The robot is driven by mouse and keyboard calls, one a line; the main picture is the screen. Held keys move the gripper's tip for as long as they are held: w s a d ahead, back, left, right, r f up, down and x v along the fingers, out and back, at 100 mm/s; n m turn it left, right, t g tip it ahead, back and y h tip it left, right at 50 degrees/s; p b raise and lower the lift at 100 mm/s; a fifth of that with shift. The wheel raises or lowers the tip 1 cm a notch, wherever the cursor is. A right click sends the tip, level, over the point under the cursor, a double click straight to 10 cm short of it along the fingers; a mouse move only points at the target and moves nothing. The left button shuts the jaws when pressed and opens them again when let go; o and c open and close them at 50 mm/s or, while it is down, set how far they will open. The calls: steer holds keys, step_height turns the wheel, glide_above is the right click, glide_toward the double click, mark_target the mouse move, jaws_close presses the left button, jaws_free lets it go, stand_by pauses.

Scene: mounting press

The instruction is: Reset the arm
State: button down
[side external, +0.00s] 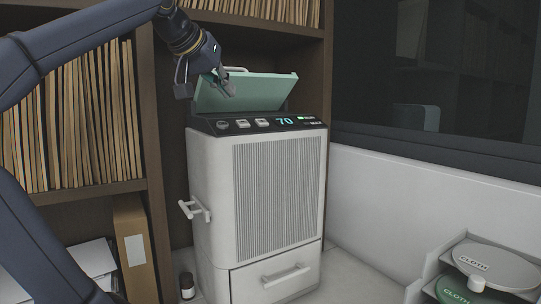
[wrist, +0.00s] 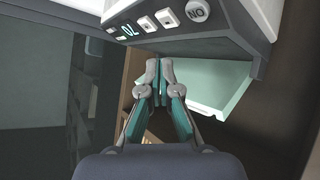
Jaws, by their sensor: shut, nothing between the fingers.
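My gripper (side external: 226,84) is in front of the raised teal lid (side external: 250,92) of the white press (side external: 278,185) in the side external view. In the wrist view, my gripper's fingertips (wrist: 160,70) are together, with nothing held. The control panel (side external: 260,123) below the lid shows "70" and a green light. The panel also shows in the wrist view (wrist: 160,22), upside down, with the pale lid (wrist: 210,88) behind the fingers. Whether the gripper touches the lid cannot be told.
A side handle (side external: 194,209) sticks out left of the press, and its front drawer (side external: 278,278) looks closed. A shelf (side external: 75,110) of folders stands left and behind. A small dark bottle (side external: 187,286) is on the floor. Round cloth discs (side external: 495,265) sit at lower right.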

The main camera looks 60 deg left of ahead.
steer(key=shift+d, duration=0.1)
stand_by(0.4)
steer(key=d+f+m+h, duration=0.4)
steer(key=d+f, duration=0.6)
steer(key=f, duration=0.1)
steer(key=s+d+f+m+g, duration=0.2)
steer(key=s+f, duration=0.1)
steer(key=f, duration=0.7)
steer(key=s+d+f+m+g+h, duration=0.1)
steer(key=s+d+f+m, duration=0.2)
steer(key=f, duration=0.7)
steer(key=shift+s+d+f+g+h, duration=0.2)
steer(key=shift+s+g+h, duration=0.1)
steer(key=shift+g, duration=0.1)
